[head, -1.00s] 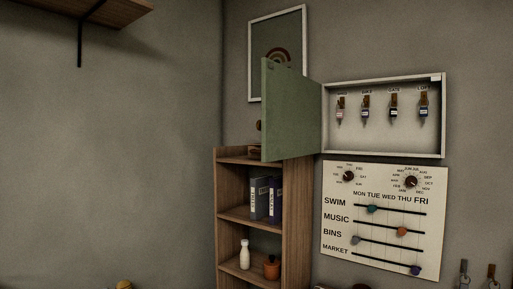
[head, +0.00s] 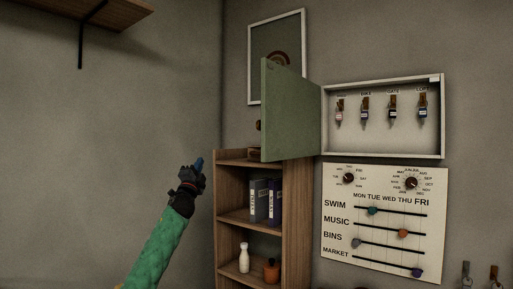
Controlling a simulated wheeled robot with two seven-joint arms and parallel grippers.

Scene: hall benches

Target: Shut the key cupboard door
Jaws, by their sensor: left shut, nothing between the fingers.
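The key cupboard (head: 384,152) hangs on the wall at the right, a white shallow box with several tagged keys on hooks inside. Its green door (head: 290,112) stands wide open, swung out to the left from the box's left edge. My left gripper (head: 198,163) is shut and empty, on a green-sleeved arm rising from the bottom. In the picture it is left of the door and lower, apart from it. My right gripper is not in view.
A wooden shelf unit (head: 222,200) with binders (head: 262,200), a white bottle (head: 244,258) and an orange pot (head: 271,271) stands below the door. A planner board (head: 340,200) hangs under the cupboard. A framed picture (head: 277,17) hangs behind the door.

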